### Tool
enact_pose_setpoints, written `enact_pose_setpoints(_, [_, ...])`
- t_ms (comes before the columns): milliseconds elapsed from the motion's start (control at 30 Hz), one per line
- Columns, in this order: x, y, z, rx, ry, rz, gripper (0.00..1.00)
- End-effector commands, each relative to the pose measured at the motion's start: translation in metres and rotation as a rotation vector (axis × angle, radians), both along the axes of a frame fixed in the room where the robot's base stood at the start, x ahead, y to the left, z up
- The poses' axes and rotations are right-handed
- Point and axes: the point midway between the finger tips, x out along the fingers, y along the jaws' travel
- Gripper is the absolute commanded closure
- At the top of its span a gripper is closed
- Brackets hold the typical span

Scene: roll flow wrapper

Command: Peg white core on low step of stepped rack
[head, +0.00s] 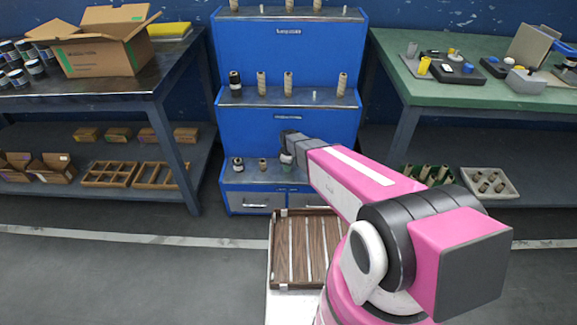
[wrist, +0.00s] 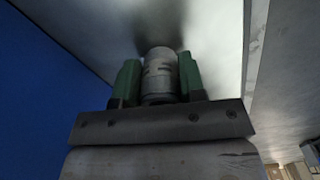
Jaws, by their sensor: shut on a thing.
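The blue stepped rack (head: 290,52) stands at the back middle in the head view, with metal-topped steps at several heights. My gripper (wrist: 160,82) is shut on a whitish-grey core (wrist: 159,66), which sits between its green fingers in the wrist view. The far end of the core is close to a metal step surface (wrist: 205,30); I cannot tell whether it touches. In the head view the held core (head: 286,158) is at the low step (head: 250,177), right of a dark-and-white core (head: 238,164) and a small brown core (head: 262,164). Any peg under the held core is hidden.
The middle step holds a dark-and-white core (head: 235,82) and several brown cores. A slatted wooden tray (head: 305,250) is in front of the rack. A dark table (head: 110,88) with a cardboard box flanks it left, a green-topped table (head: 440,92) right.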

Motion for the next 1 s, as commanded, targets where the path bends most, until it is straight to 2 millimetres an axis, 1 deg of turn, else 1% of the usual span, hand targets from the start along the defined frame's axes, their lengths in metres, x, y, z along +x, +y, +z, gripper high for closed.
enact_pose_setpoints(267, [0.0000, 0.0000, -0.0003, 0.000, 0.000, 0.000, 0.85])
enact_pose_setpoints(300, [0.0000, 0.0000, -0.0003, 0.000, 0.000, 0.000, 0.50])
enact_pose_setpoints(333, [0.0000, 0.0000, -0.0003, 0.000, 0.000, 0.000, 0.40])
enact_pose_setpoints(367, [0.0000, 0.0000, -0.0003, 0.000, 0.000, 0.000, 0.33])
enact_pose_setpoints(567, [0.0000, 0.0000, -0.0004, 0.000, 0.000, 0.000, 0.33])
enact_pose_setpoints(600, [0.0000, 0.0000, -0.0004, 0.000, 0.000, 0.000, 0.20])
enact_pose_setpoints(633, [0.0000, 0.0000, -0.0004, 0.000, 0.000, 0.000, 0.10])
enact_pose_setpoints(667, [0.0000, 0.0000, -0.0004, 0.000, 0.000, 0.000, 0.07])
enact_pose_setpoints(1000, [-0.0001, -0.0001, 0.0014, 0.000, 0.000, 0.000, 0.07])
